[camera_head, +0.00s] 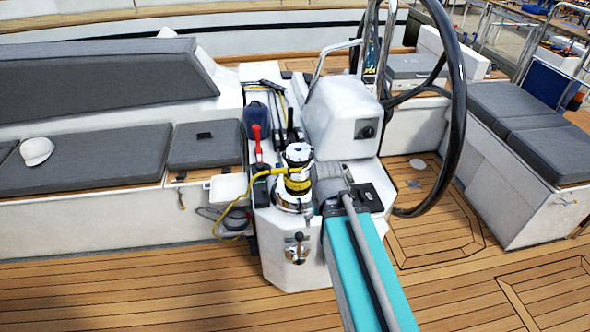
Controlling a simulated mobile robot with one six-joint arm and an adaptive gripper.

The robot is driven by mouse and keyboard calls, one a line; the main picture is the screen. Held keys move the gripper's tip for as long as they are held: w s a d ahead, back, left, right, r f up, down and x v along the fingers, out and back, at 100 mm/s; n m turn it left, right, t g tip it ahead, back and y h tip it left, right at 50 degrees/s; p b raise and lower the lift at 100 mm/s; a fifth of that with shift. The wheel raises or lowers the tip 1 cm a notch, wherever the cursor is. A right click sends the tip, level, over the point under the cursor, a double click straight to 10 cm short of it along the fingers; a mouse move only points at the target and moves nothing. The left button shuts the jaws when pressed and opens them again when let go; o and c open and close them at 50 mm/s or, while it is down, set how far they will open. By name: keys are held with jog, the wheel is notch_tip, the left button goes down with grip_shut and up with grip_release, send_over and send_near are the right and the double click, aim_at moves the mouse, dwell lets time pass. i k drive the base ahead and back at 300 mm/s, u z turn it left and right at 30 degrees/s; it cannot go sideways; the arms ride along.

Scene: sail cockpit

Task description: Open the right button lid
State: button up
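A small black panel (369,197) lies on the right side of the white console top, close beside my arm. It may carry the button lids, but it is too small to tell a right lid or whether one is open. My teal and grey arm reaches in from the bottom and ends in grey joints over the console, just left of the panel. My gripper's fingers cannot be made out. They appear hidden behind the arm's end, so their contact with any lid does not show.
A winch (296,182) with yellow rope stands left of my arm. A winch handle (257,140) with red on it lies behind it. The white pod (343,117) and black steering wheel (457,100) rise behind and right. Open teak deck (150,290) lies in front.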

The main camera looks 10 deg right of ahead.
aim_at(261, 192)
jog(key=u, duration=1.75)
jog(key=i, duration=0.65)
jog(key=z, duration=0.65)
